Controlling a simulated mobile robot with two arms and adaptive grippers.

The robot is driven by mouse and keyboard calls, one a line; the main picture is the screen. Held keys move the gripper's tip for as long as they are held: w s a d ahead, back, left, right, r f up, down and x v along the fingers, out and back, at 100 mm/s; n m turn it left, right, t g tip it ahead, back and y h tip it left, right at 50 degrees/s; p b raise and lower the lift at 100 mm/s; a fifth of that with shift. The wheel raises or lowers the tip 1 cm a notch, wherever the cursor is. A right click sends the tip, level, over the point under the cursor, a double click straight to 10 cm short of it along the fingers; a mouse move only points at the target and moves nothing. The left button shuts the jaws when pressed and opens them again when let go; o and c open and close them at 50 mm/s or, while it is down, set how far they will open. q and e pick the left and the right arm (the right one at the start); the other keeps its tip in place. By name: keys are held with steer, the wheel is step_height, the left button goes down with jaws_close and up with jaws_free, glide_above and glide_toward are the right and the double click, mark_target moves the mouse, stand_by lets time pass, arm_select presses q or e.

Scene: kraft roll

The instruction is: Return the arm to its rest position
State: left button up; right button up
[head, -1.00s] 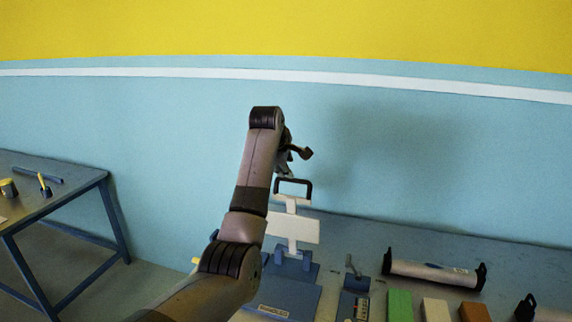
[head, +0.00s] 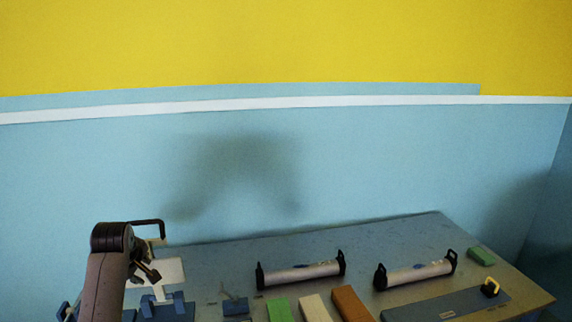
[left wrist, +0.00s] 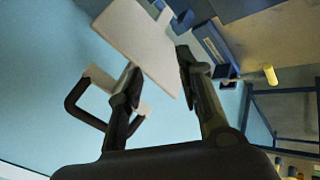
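My left gripper (head: 146,267) is at the lower left of the head view, in front of a white panel (head: 172,270) on a blue stand (head: 166,308). A black handle (head: 152,222) shows just above the gripper. In the left wrist view the two fingers of the gripper (left wrist: 160,85) are spread apart. The white panel (left wrist: 140,35) lies beyond them, and the black handle (left wrist: 78,100) is to the left of the left finger. I see nothing clamped between the fingers. My right gripper is in no view.
On the table (head: 390,235) are two grey rolls (head: 300,273) (head: 415,275) in black end holders. Green (head: 280,310), cream (head: 314,308) and brown (head: 350,303) blocks lie at the front. A small green block (head: 481,256) is at the right. The back of the table is clear.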

arm_select(q)
steer(key=s+d+f+m+g, duration=0.1)
steer(key=s+d+f+m, duration=0.3)
steer(key=s+f, duration=0.4)
steer(key=s+d+f+m, duration=0.4)
steer(key=s+f, duration=0.3)
steer(key=s, duration=0.2)
steer(key=s+d+f+m+g+h, duration=0.1)
steer(key=s+d+m, duration=0.4)
steer(key=s, duration=0.7)
steer(key=s+d+f+m+g+h, duration=0.15)
steer(key=s+d+m, duration=0.3)
steer(key=s, duration=0.75)
step_height(320, 180, down, 30)
steer(key=s+g+b, duration=0.1)
steer(key=s+b, duration=0.1)
steer(key=b, duration=0.2)
steer(key=s+a+f+g+b, duration=0.1)
steer(key=s+a+f+b, duration=0.1)
steer(key=s+f, duration=1.4)
step_height(320, 180, down, 4)
steer(key=shift+s+f+b, duration=0.1)
steer(key=shift+s+b, duration=0.3)
steer(key=shift+b, duration=0.5)
